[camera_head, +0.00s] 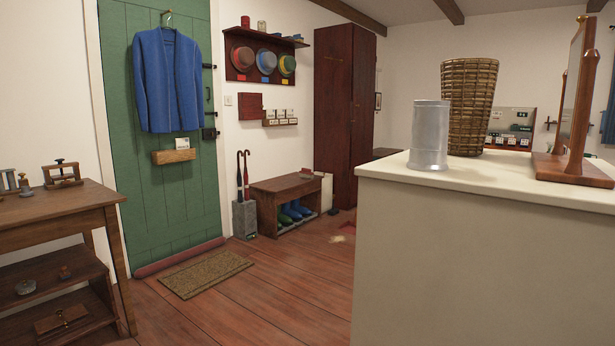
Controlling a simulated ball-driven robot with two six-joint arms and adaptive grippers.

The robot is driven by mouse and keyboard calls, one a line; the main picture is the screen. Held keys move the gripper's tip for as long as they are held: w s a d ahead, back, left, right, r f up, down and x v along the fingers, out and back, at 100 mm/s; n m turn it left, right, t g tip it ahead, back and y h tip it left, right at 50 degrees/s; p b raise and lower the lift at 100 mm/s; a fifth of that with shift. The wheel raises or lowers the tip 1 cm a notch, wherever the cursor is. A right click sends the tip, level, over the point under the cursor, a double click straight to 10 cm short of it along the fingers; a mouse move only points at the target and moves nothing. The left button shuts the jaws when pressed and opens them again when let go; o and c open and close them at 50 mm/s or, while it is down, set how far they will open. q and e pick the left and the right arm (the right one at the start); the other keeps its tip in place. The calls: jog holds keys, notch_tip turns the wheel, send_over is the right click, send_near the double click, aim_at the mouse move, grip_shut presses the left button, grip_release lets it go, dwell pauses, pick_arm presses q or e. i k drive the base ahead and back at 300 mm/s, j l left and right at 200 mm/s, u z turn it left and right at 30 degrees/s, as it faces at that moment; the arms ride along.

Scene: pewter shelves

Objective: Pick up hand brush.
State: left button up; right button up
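I cannot pick out a hand brush for certain. A small dark object (333,211) lies on the floor just right of the shoe bench, too small to identify. A pale patch (338,239) lies on the floor nearer the cream counter, and I cannot tell what it is. A reddish shape beside it is partly hidden by the counter. Neither of my grippers is in view.
The cream counter (470,260) blocks the right side, with a metal canister (429,135), wicker basket (468,105) and wooden-framed mirror on it. A wooden table (55,205) stands left. A doormat (206,273) lies before the green door. The middle floor is clear.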

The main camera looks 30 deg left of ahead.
aim_at(306, 173)
jog(key=i+j+u, duration=0.65)
jog(key=u, duration=0.25)
jog(key=i+j+u, duration=0.3)
jog(key=u, duration=0.2)
jog(key=i+j+u, duration=0.1)
jog(key=i+u, duration=0.35)
jog(key=i+z, duration=0.1)
jog(key=i, duration=0.35)
jog(key=i+j+z, duration=0.1)
jog(key=i, duration=0.3)
jog(key=i+l+z, duration=0.15)
jog(key=i+z, duration=0.6)
jog(key=z, duration=0.2)
jog(key=i+j+z, duration=0.1)
jog(key=i+z, duration=0.35)
jog(key=i+l+z, duration=0.15)
jog(key=i, duration=1.3)
